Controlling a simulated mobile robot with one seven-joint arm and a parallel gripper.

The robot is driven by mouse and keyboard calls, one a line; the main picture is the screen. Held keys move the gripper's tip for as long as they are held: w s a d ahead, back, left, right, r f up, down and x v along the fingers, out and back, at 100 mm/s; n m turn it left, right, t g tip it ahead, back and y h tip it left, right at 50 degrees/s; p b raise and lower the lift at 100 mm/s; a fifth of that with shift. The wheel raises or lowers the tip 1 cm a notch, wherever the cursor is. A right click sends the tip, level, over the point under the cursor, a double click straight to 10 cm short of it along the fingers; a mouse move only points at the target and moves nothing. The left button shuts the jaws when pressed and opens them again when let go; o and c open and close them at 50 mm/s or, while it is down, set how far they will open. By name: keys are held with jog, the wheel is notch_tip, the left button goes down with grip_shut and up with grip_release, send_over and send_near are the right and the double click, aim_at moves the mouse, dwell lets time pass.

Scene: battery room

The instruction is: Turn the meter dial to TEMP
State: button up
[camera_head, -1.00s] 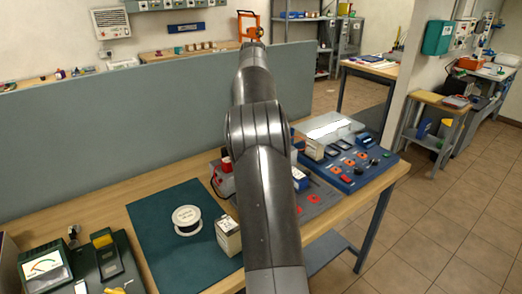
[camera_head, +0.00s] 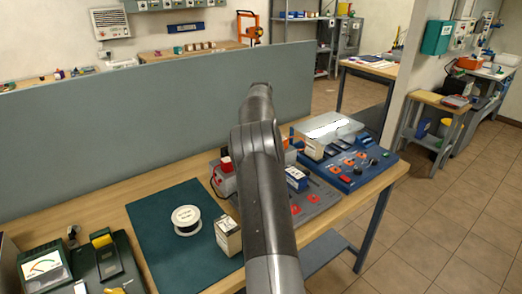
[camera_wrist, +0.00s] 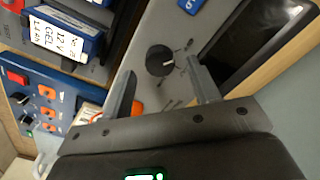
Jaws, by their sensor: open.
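The meter dial (camera_wrist: 160,60) is a round black knob with a white pointer mark, set on the meter's grey face (camera_wrist: 150,27). Short marks surround it, but I cannot read TEMP or any other label. The pointer mark points roughly right in the wrist view. A dark screen (camera_wrist: 262,38) lies to the right of the dial. My gripper (camera_wrist: 161,70) is open, with one finger on each side of the dial in the picture; I cannot tell whether they touch it. In the head view my arm hides the gripper, and I cannot make out the dial.
A blue 12 V GEL battery (camera_wrist: 65,35) lies left of the meter in the wrist view. A blue panel with orange switches (camera_wrist: 30,107) is below it. The head view shows a wire spool (camera_head: 186,219) on a green mat (camera_head: 160,245), and a grey partition (camera_head: 110,135) behind the bench.

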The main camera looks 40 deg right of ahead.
jog(key=shift+f, duration=1.05)
jog(key=c, duration=1)
jog(key=shift+o, duration=0.2)
